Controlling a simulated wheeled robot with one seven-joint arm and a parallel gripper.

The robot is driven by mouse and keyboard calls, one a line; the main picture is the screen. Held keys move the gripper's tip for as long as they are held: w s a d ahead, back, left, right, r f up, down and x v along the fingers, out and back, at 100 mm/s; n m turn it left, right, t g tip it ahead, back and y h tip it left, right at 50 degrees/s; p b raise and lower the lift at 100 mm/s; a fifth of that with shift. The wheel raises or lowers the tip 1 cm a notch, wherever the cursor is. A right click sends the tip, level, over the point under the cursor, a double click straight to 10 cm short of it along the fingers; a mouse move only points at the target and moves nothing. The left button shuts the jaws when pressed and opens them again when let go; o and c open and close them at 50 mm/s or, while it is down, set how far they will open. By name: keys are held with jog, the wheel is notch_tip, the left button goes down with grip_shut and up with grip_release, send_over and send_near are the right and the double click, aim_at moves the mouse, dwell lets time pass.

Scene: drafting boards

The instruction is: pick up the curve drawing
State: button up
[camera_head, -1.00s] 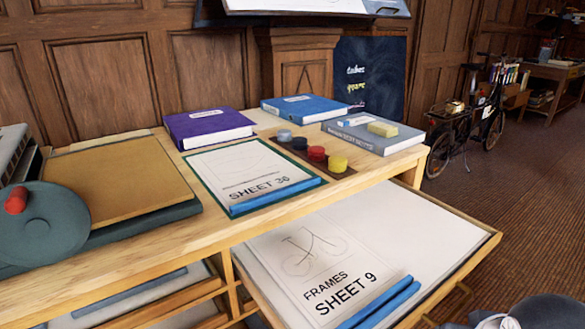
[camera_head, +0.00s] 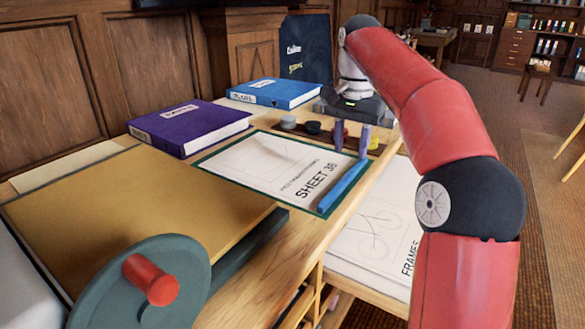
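A white sheet marked SHEET 36 (camera_head: 270,168) lies flat on a green-edged mat on the cabinet top, with faint drawn lines. It appears to be the curve drawing, though its small caption is unreadable. A blue strip (camera_head: 342,187) runs along its right edge. My gripper (camera_head: 351,148) points down over the far end of that strip. Its two fingers stand apart with nothing visible between them. I cannot tell whether they touch the strip. Another sheet, marked FRAMES (camera_head: 375,238), lies in the open drawer with a bicycle-like drawing, partly hidden by my arm.
A purple binder (camera_head: 190,125) and a blue binder (camera_head: 273,92) lie behind the sheet. Small round pots (camera_head: 313,127) stand beside my gripper. A tan board (camera_head: 130,215) and a green wheel with a red knob (camera_head: 150,282) fill the near left.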

aim_at(346, 177)
jog(key=f+b, duration=0.2)
jog(key=f, duration=0.5)
jog(key=shift+w+f, duration=0.15)
jog(key=shift+w, duration=0.05)
jog(key=shift+a, duration=0.1)
grip_shut()
